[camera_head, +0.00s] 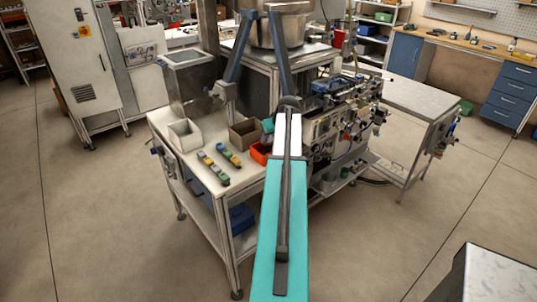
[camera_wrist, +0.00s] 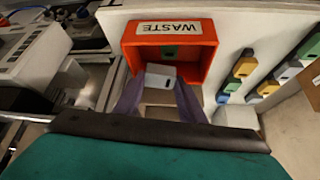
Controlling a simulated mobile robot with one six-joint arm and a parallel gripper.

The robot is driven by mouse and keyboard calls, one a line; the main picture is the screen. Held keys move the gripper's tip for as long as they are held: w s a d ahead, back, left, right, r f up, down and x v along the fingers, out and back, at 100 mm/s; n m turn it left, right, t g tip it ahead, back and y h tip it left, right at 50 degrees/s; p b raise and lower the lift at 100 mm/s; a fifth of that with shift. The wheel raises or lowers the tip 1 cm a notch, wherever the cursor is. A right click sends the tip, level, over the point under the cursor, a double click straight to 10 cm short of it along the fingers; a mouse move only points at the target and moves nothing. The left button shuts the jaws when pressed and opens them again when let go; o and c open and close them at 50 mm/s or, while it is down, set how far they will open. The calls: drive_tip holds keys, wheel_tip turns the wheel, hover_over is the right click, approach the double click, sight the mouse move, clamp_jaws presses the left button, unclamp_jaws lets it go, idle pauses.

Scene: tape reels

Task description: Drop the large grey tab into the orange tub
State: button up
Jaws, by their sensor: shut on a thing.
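The orange tub (camera_wrist: 208,45) with an upside-down WASTE label is at the top middle of the wrist view. A small green piece shows inside it. My gripper (camera_wrist: 160,84) is shut on the large grey tab (camera_wrist: 161,73), a pale block with a small dark mark. In this view the tab overlaps the tub's near opening; its exact height over the tub I cannot tell. In the head view the orange tub (camera_head: 260,153) is at the table's right part, partly behind my arm, which hides the fingers and the tab.
Two rows of coloured pieces (camera_head: 213,168) lie left of the tub. A brown box (camera_head: 243,133) stands just behind the tub and a white box (camera_head: 185,133) at the table's left. Machinery (camera_head: 340,120) stands close on the right.

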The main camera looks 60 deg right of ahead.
drive_tip(key=o, duration=1.1)
drive_tip(key=shift+s, duration=0.1)
drive_tip(key=shift+b+v, duration=2.05)
drive_tip(key=shift+v, duration=4.8)
